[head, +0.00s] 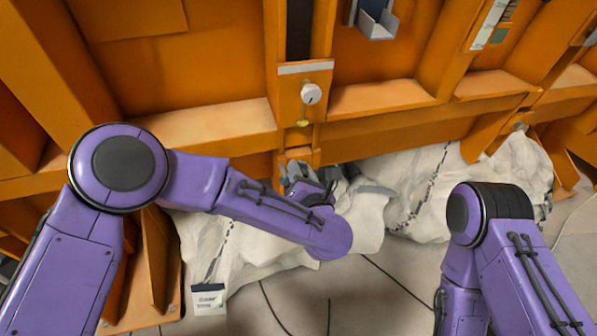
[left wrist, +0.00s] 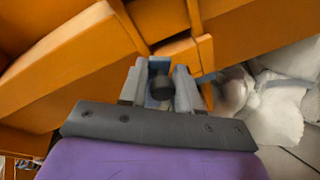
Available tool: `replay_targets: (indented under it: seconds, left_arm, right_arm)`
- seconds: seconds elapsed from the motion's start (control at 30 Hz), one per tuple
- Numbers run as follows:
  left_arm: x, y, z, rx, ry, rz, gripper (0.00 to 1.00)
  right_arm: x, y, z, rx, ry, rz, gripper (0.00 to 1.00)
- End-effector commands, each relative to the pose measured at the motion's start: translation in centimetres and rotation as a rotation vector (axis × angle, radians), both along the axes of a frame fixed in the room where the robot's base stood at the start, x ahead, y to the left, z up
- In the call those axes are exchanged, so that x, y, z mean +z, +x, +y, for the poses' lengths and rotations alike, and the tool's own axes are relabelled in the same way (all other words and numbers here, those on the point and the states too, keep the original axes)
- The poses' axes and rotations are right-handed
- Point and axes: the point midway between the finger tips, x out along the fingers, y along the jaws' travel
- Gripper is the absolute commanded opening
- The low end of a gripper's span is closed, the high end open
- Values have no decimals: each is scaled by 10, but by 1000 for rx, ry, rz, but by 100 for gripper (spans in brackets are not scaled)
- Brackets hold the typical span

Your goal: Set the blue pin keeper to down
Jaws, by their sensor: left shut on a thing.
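My left gripper (head: 303,178) is at the lower middle of the orange frame, in front of an upright post. In the left wrist view, its two grey fingers (left wrist: 160,80) are shut on the blue pin keeper (left wrist: 157,64). Only a small pale-blue part of the keeper shows between the fingers, with a dark round knob (left wrist: 162,88) in front of it. Whether the keeper is up or down cannot be told. In the head view the gripper and wrist hide the keeper. My right gripper is out of view; only my right arm shows.
A white knob (head: 311,94) and a small brass-coloured piece (head: 303,123) sit on the post above the gripper. A grey bracket (head: 374,22) is higher up. White crumpled sheeting (head: 425,190) lies below the frame. A small label card (head: 209,299) hangs at lower left.

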Motion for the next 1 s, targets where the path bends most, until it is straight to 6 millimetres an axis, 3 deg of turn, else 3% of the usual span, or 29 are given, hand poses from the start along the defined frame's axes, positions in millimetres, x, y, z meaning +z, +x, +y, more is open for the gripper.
replay_targets:
  seconds: [0.47,0.5,0.53,0.83,1.0]
  left_arm:
    - [-2,-1,-2,-1,19,8,0]
    - [-2,-1,-2,-1,19,8,38]
    - [-2,-1,-2,-1,19,8,48]
    - [-1,-1,-2,1,17,7,48]
    - [1,-26,-9,-3,19,6,48]
  right_arm:
    - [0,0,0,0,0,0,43]
    - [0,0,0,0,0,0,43]
    - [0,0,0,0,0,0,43]
    - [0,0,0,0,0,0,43]
    - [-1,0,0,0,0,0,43]
